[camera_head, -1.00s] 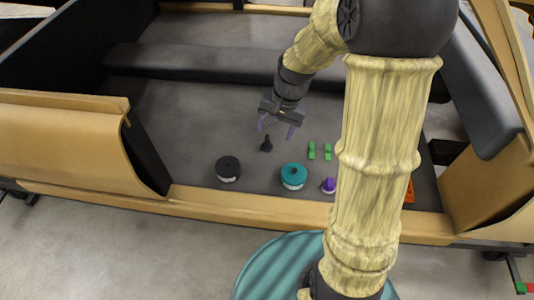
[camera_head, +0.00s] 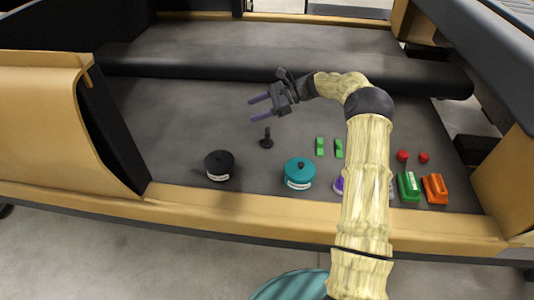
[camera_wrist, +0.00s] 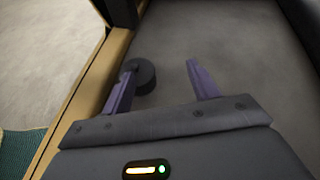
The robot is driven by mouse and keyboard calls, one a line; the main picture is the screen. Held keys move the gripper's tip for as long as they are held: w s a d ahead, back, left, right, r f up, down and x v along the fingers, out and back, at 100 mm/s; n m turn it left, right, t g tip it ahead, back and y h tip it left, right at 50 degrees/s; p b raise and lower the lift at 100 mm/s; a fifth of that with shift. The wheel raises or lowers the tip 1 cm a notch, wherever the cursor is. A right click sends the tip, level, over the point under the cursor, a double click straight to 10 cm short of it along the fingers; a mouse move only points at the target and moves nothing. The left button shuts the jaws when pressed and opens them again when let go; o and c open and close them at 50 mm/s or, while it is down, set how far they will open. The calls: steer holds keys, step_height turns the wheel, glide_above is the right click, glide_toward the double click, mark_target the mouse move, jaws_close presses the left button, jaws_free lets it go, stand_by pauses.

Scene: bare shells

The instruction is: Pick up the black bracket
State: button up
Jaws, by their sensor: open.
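The black bracket (camera_head: 266,139) is a small dark upright piece with a wider foot, standing on the grey surface in the head view. My gripper (camera_head: 252,110) is open and empty. In the head view its two purple fingers point left, and they appear just above the bracket in the picture, apart from it. I cannot make out the bracket in the wrist view.
A black round pot (camera_head: 220,165) stands front left; it shows beside a finger in the wrist view (camera_wrist: 146,80). A teal pot (camera_head: 299,173), green pieces (camera_head: 320,146), red pieces (camera_head: 403,156), a green block (camera_head: 408,187) and an orange block (camera_head: 435,188) lie right. A tan rim (camera_head: 240,203) edges the front.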

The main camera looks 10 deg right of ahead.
steer(key=w+d+f+m+t+y+b, duration=0.2)
steer(key=d+f+b, duration=0.4)
steer(key=d, duration=0.3)
steer(key=shift+w+d+f+m+t+y+b, duration=0.35)
steer(key=shift+w+f+m+y, duration=0.25)
steer(key=shift+w+m+y, duration=0.5)
steer(key=shift+s, duration=0.2)
steer(key=b, duration=0.3)
glide_toward(267, 137)
steer(key=w+a, duration=0.1)
steer(key=a, duration=0.1)
steer(key=w+a, duration=0.1)
steer(key=w, duration=0.1)
steer(key=shift+a+r, duration=0.4)
steer(key=shift+x, duration=1.1)
steer(key=shift+a+r, duration=0.15)
steer(key=shift+r, duration=0.05)
